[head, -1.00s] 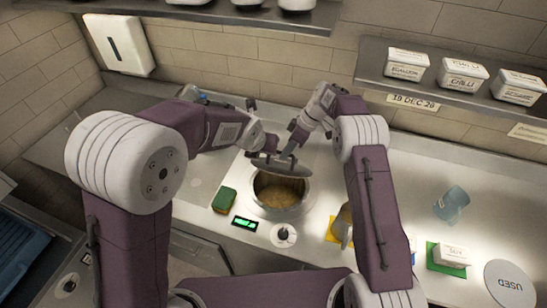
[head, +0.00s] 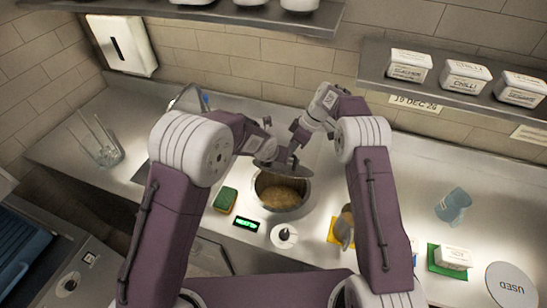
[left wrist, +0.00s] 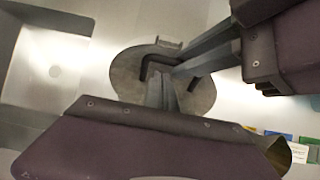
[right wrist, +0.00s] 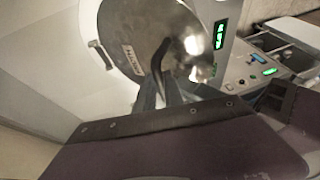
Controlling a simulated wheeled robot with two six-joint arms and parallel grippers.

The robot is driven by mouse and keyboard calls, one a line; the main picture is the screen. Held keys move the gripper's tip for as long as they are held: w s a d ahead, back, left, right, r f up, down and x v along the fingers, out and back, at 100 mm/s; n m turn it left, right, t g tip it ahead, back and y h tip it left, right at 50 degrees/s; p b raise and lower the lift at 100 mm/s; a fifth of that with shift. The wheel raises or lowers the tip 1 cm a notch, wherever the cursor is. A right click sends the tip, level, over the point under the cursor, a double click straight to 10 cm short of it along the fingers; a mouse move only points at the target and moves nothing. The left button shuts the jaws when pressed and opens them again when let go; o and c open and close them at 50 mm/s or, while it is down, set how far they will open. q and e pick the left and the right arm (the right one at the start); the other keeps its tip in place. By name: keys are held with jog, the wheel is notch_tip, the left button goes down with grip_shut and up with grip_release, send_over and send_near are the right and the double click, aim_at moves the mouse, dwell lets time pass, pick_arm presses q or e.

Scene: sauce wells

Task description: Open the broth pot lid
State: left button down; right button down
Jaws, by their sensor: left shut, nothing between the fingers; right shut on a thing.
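The broth pot (head: 307,199) is set in the counter, and its round opening shows yellowish broth (head: 281,196). The round metal lid (head: 296,171) is off the opening, held above its far edge. My right gripper (head: 291,153) is shut on the lid's dark handle; in the right wrist view the handle (right wrist: 160,62) runs into its fingers and the lid (right wrist: 135,32) looks tilted. My left gripper (left wrist: 162,92) is shut and empty, close to the lid (left wrist: 125,75) and handle (left wrist: 150,62). In the head view, the left fingertips are partly hidden.
A green sponge (head: 225,200), a green-lit display (head: 246,224) and a knob (head: 284,236) sit around the pot. A metal scoop-like item (head: 344,228) stands to its right. A clear container (head: 100,145) is far left; a blue cup (head: 453,205) is right.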

pick_arm(q)
jog(key=shift+w, duration=0.1)
pick_arm(e)
jog(key=shift+d+f, duration=0.15)
pick_arm(q)
jog(key=shift+w+d+r, duration=0.3)
jog(key=shift+w+r, duration=0.15)
jog(key=shift+w, duration=0.3)
jog(key=shift+w, duration=0.1)
pick_arm(e)
jog(key=c, duration=1.5)
grip_release()
jog(key=shift+w, duration=0.1)
pick_arm(q)
jog(key=shift+f, duration=0.1)
pick_arm(e)
jog(key=shift+o, duration=0.2)
pick_arm(q)
jog(key=shift+a, duration=0.35)
pick_arm(e)
jog(key=a+v, duration=0.1)
jog(key=v, duration=0.7)
jog(key=shift+s+r, duration=0.2)
jog(key=shift+r, duration=0.15)
